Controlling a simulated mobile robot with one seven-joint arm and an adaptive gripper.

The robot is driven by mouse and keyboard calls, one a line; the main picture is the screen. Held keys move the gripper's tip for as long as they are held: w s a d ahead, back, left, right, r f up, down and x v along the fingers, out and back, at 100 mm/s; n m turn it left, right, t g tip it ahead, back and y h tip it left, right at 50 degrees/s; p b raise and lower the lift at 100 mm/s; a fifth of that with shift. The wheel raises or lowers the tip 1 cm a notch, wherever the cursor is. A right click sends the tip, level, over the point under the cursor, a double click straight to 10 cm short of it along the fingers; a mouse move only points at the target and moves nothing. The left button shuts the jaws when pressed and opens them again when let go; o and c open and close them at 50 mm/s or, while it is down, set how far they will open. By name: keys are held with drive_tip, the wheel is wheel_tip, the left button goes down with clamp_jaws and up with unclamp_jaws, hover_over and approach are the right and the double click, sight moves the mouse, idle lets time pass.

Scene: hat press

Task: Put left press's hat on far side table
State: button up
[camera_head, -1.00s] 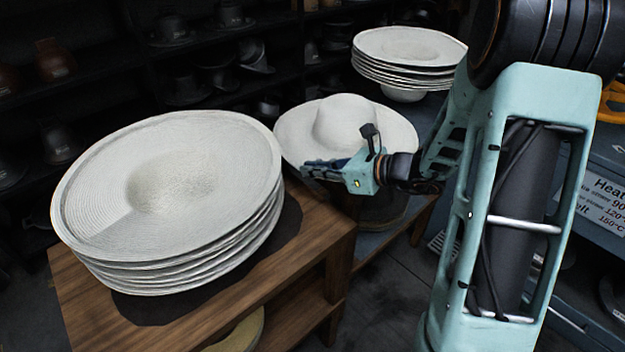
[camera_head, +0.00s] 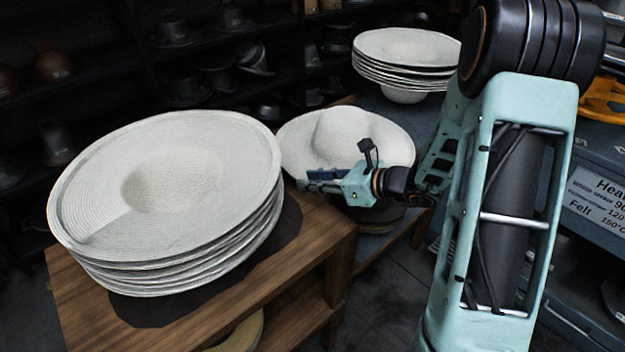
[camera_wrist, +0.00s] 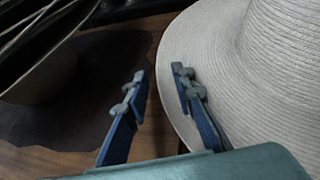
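A white wide-brimmed hat (camera_head: 342,135) sits crown up beyond the near hat stack, low over the far side table (camera_head: 385,245), which it mostly covers. Whether its brim rests flat there is hard to see. My gripper (camera_head: 308,181) is at the hat's front edge. In the wrist view my gripper (camera_wrist: 160,78) is open, with a gap between its blue-padded fingers. Wooden tabletop shows through the gap. The hat's brim (camera_wrist: 190,60) lies to the right, partly behind the right finger.
A tall stack of white hats (camera_head: 165,190) stands on a wooden side table (camera_head: 325,245) at left. Another hat stack (camera_head: 408,50) stands at the back. A blue-grey press with a label (camera_head: 600,200) is at right. Dark shelves with hat forms line the back wall.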

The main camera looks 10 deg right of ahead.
drive_tip(key=shift+r, duration=0.1)
drive_tip(key=shift+s+d+r, duration=0.1)
drive_tip(key=shift+r, duration=0.05)
drive_tip(key=p+v, duration=0.2)
drive_tip(key=v, duration=0.9)
drive_tip(key=shift+s+d, duration=0.2)
drive_tip(key=shift+s, duration=0.05)
drive_tip(key=shift+r, duration=0.2)
